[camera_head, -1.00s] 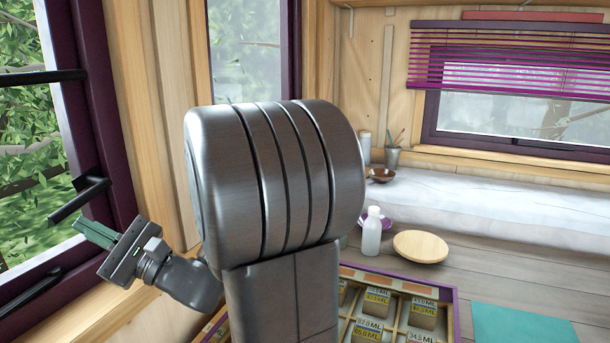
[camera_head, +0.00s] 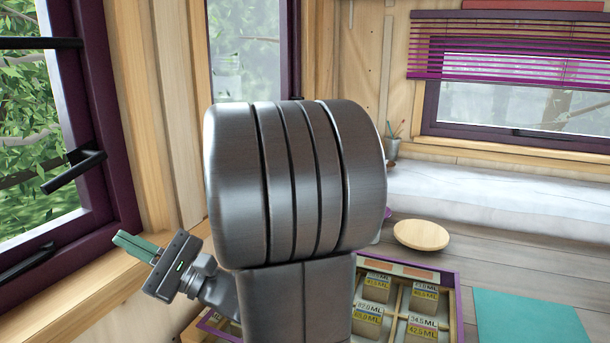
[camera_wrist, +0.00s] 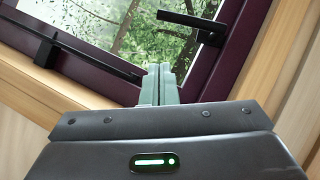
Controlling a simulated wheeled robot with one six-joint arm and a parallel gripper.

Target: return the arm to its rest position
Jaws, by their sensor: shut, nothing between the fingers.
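My gripper (camera_head: 134,246) is at the lower left of the head view, in front of the wooden window frame, with its green fingers pointing up and left. In the wrist view my gripper (camera_wrist: 160,72) shows its green fingers together, with nothing between them. The fingers point toward the purple window frame (camera_wrist: 215,85) and its black handle (camera_wrist: 192,22). I cannot tell how close the fingertips are to the window. My large grey arm link fills the middle of the head view and hides what lies behind it.
A purple-edged compartment box (camera_head: 452,290) with several labelled blocks stands at the lower right. A teal mat (camera_head: 528,318) lies beside it. A round wooden board (camera_head: 421,235) lies behind the box. A pencil cup (camera_head: 392,149) stands farther back. A window stay (camera_head: 75,170) juts out at the left.

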